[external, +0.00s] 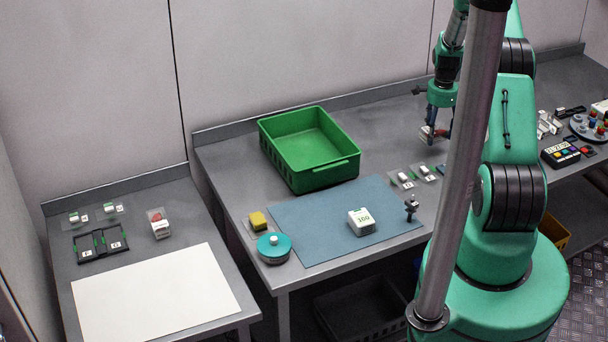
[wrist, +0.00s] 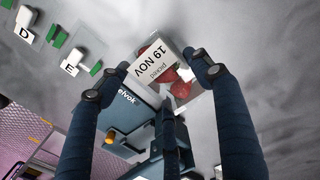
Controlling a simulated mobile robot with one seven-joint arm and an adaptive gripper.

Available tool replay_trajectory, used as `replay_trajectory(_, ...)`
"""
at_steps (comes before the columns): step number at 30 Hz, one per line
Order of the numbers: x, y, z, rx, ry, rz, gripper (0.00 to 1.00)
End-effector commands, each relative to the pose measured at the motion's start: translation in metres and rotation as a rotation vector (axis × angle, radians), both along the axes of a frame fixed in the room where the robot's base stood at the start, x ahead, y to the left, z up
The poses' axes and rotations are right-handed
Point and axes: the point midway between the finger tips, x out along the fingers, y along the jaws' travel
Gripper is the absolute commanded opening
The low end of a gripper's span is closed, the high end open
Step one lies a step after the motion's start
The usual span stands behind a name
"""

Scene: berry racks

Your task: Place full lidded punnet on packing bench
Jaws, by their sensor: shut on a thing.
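My gripper (external: 437,125) is over the back right of the middle bench (external: 228,165). It is shut on a small clear punnet (external: 428,134) with red contents. In the wrist view, my gripper (wrist: 158,78) has its fingers on either side of the punnet (wrist: 168,82); its white label reads "19 NOV" and red berries show beside it. Part of the punnet is hidden by the label and fingers. Whether it is touching the bench is unclear. Another punnet (external: 159,224) with a white label stands on the left bench (external: 60,255).
A green crate (external: 310,178) stands at the middle bench's back. A blue mat (external: 310,240) holds a white block marked 100 (external: 361,221). A teal round device (external: 273,248) and yellow sponge (external: 258,221) sit left of it. A white sheet (external: 155,298) lies clear on the left bench.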

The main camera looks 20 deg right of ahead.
Motion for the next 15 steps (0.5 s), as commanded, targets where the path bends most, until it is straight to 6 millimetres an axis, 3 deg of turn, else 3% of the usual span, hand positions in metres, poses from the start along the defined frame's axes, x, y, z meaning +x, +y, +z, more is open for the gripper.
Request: replay_trajectory(15, 0.0074, -0.0037, -0.001, 0.0, 0.0, 0.0, 0.35)
